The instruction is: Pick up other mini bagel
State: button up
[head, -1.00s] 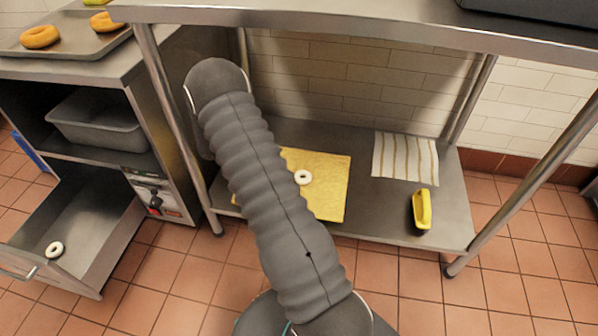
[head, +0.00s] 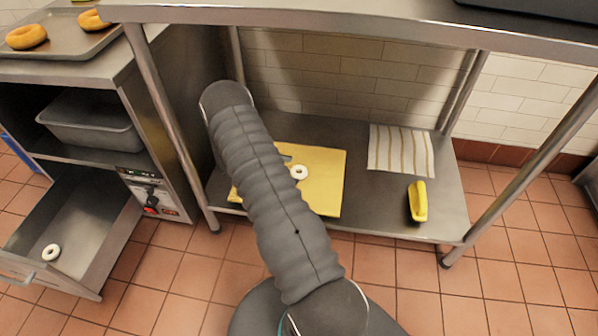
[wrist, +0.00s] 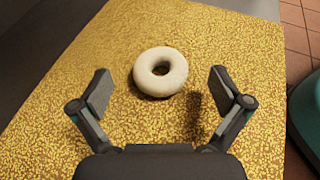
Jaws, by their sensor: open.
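A small white mini bagel (head: 299,172) lies flat on a yellow board (head: 325,190) on the lower shelf. In the wrist view the mini bagel (wrist: 160,72) lies just ahead of my gripper (wrist: 160,90), roughly centred between the two spread fingers and touching neither. My gripper is open and empty, above the speckled yellow board (wrist: 75,120). In the head view my arm hides the gripper and the left part of the board. Another white mini bagel (head: 51,252) lies in the open drawer (head: 85,225) at lower left.
A striped cloth (head: 401,150) and a yellow-handled brush-like item (head: 418,202) lie on the shelf (head: 360,215) to the right. Metal legs and an upper tabletop (head: 340,28) frame the shelf. Golden bagels (head: 26,37) sit on a tray (head: 65,48) at upper left, above a grey bin (head: 92,125).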

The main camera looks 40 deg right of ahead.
jog(key=shift+x, duration=1.2)
jog(key=c, duration=1.2)
jog(key=shift+r, duration=0.15)
